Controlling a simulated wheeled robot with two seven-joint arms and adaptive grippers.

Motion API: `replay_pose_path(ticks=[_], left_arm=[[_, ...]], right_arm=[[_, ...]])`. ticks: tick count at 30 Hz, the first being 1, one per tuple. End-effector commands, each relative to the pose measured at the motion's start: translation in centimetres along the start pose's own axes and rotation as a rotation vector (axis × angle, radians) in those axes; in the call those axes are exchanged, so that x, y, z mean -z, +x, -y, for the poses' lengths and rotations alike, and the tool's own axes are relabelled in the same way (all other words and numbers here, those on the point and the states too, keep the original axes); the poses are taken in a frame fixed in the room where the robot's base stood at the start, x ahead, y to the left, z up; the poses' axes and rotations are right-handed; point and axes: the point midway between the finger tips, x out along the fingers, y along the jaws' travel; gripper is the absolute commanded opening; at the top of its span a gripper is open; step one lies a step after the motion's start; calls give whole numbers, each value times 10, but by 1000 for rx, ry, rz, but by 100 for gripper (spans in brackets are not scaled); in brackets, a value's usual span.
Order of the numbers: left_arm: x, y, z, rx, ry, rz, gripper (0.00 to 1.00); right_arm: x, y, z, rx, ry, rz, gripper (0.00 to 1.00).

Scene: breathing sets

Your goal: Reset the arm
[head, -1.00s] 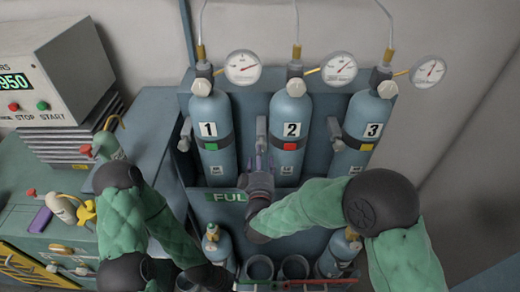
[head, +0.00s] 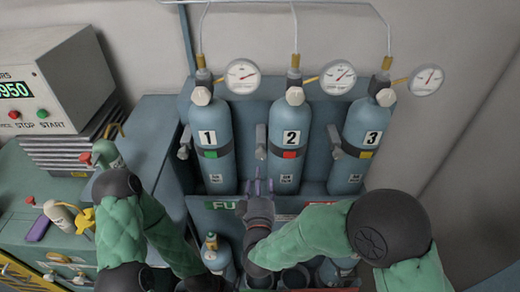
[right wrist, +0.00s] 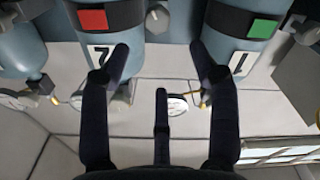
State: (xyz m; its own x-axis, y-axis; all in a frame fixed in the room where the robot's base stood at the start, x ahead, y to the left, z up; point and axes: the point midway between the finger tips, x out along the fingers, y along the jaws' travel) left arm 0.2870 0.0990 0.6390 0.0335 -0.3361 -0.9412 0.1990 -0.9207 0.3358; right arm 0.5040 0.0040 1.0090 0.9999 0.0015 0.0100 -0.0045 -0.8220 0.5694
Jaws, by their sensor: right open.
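My right gripper (head: 258,186) points up toward the rack, in front of the space below and between cylinder 1 (head: 212,170) and cylinder 2 (head: 288,168). In the right wrist view its fingers (right wrist: 160,65) are apart, with nothing between them. That view is upside down and shows cylinder 2 (right wrist: 112,55) with a red tag and cylinder 1 (right wrist: 235,60) with a green tag. Cylinder 3 (head: 357,168), with a yellow tag, stands upright at the right of the row. My left arm comes in at the left; its gripper is out of sight.
Round gauges (head: 242,77) hang on the pipes above the cylinders. Smaller cylinders (head: 217,255) stand low in the rack, partly behind my arms. A green cabinet (head: 30,190) with small items and a display box (head: 45,80) are at the left. Grey wall fills the right.

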Motion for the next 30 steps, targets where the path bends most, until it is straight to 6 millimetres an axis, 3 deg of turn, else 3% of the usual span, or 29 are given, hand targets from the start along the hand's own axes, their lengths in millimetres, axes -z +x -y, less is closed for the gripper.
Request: replay_pose_path(ticks=[5, 8, 11, 16, 20, 24, 27, 30], left_arm=[[0, 0, 0, 0, 0, 0, 40], [0, 0, 0, 0, 0, 0, 40], [0, 0, 0, 0, 0, 0, 40], [0, 0, 0, 0, 0, 0, 40], [0, 0, 0, 0, 0, 0, 40], [0, 0, 0, 0, 0, 0, 40], [0, 0, 0, 0, 0, 0, 40], [0, 0, 0, 0, 0, 0, 40]], right_arm=[[-3, 1, 1, 6, 3, 6, 61], [-22, 5, 8, 49, 28, 49, 61], [-63, 10, 24, 138, 92, 146, 61], [-164, -2, 60, 327, 280, 426, 61], [-238, -38, 84, 440, 444, 683, 61], [-302, -97, 105, 524, 625, 982, 61], [-332, -143, 115, 559, 739, 1183, 61], [-350, -181, 121, 577, 824, 1343, 61]])
